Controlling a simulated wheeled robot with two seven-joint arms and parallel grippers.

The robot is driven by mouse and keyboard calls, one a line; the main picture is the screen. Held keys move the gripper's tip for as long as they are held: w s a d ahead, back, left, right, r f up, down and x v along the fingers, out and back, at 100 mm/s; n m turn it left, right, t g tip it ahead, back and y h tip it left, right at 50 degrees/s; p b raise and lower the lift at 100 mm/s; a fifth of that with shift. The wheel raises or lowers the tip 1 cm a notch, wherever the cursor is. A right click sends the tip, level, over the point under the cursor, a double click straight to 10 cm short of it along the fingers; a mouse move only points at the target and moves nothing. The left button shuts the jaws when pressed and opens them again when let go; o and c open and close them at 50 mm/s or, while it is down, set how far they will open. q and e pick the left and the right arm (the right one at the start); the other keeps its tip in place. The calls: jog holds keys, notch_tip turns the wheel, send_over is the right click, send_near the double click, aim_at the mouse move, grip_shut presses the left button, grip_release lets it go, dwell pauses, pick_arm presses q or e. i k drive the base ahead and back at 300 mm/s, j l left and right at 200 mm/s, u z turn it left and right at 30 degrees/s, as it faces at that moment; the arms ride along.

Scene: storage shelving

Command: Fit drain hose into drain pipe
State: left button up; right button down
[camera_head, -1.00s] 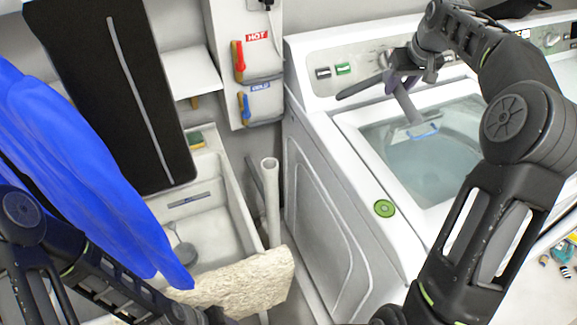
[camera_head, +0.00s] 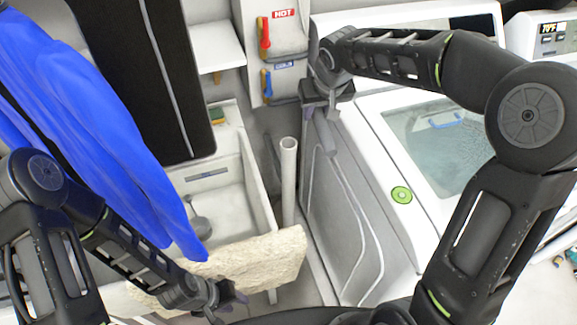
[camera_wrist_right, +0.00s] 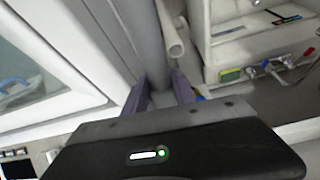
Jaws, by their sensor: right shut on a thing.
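The white drain pipe (camera_head: 288,185) stands upright between the sink and the washer, its open top end visible. It also shows in the right wrist view (camera_wrist_right: 172,35), to the right of the hose. My right gripper (camera_head: 322,112) is shut on the grey drain hose (camera_head: 327,136), above and to the right of the pipe top and beside the washer. In the right wrist view the grey hose (camera_wrist_right: 152,55) runs between the two fingers. Hose and pipe look apart. My left gripper (camera_head: 226,303) is low in front, by the beige cloth; its finger gap is unclear.
The white washer (camera_head: 352,215) with a green disc (camera_head: 401,195) on its top is to the right. A white sink (camera_head: 262,190) with a beige cloth (camera_head: 255,262) on its front edge is left. Hot and cold taps (camera_head: 264,35) are on the wall. Blue clothing (camera_head: 85,130) hangs at left.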

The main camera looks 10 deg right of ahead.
aim_at(286, 172)
jog(key=k+l+u, duration=0.2)
jog(key=u, duration=0.2)
jog(key=k+l+u, duration=0.25)
jog(key=u, duration=0.15)
